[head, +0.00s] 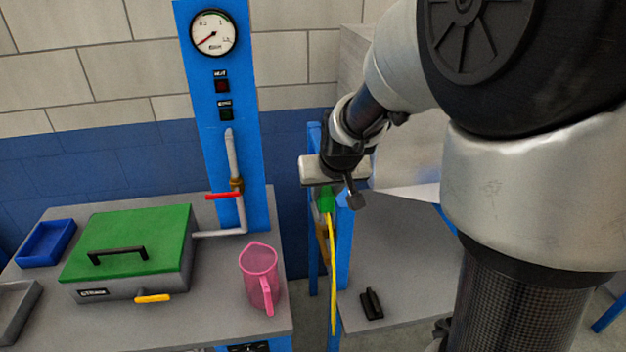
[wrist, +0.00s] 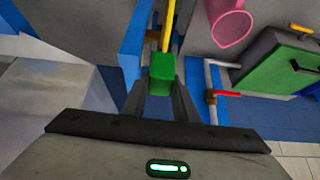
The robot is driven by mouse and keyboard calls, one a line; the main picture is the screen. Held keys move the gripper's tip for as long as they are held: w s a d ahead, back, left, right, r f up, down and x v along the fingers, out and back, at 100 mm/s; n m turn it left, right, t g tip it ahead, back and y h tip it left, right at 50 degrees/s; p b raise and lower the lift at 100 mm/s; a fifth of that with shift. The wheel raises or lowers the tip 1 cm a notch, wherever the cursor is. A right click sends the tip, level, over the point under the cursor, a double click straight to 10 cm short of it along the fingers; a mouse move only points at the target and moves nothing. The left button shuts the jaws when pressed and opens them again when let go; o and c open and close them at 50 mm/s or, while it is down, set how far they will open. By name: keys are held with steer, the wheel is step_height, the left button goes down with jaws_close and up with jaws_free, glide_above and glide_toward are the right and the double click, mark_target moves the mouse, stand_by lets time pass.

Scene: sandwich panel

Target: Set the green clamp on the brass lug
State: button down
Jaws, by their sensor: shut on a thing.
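The green clamp (head: 326,200) has a yellow cable (head: 333,270) hanging from it, beside a blue post. In the wrist view the clamp (wrist: 161,72) sits between the two dark fingers of my gripper (wrist: 163,100), which is shut on it. In the head view my gripper (head: 328,188) is partly hidden by its own body and my arm. A narrow tan-brown piece (head: 322,240) shows behind the cable at the blue frame; I cannot tell whether it is the brass lug. No other brass lug can be made out.
A blue post (head: 343,250) stands close to the clamp. A black object (head: 372,303) lies on the grey bench (head: 400,260). On the left bench are a pink jug (head: 259,275), a green-lidded box (head: 130,245) and a blue tray (head: 47,243). A gauge panel (head: 222,150) stands behind.

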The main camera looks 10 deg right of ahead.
steer(key=shift+f+b, duration=4.65)
steer(key=shift+f, duration=1.15)
steer(key=shift+f+b, duration=0.55)
steer(key=shift+f, duration=0.05)
steer(key=c, duration=1.3)
jaws_free()
steer(key=shift+c, duration=0.2)
steer(key=shift+r, duration=0.1)
steer(key=p+v, duration=0.2)
steer(key=v, duration=1.5)
steer(key=s+r+p, duration=0.3)
steer(key=s, duration=0.5)
steer(key=s+r+g+p, duration=0.1)
steer(key=s+r+p, duration=0.2)
steer(key=s, duration=0.4)
steer(key=shift+s+r+p, duration=0.25)
steer(key=shift+s+p, duration=0.15)
steer(key=shift+p, duration=0.05)
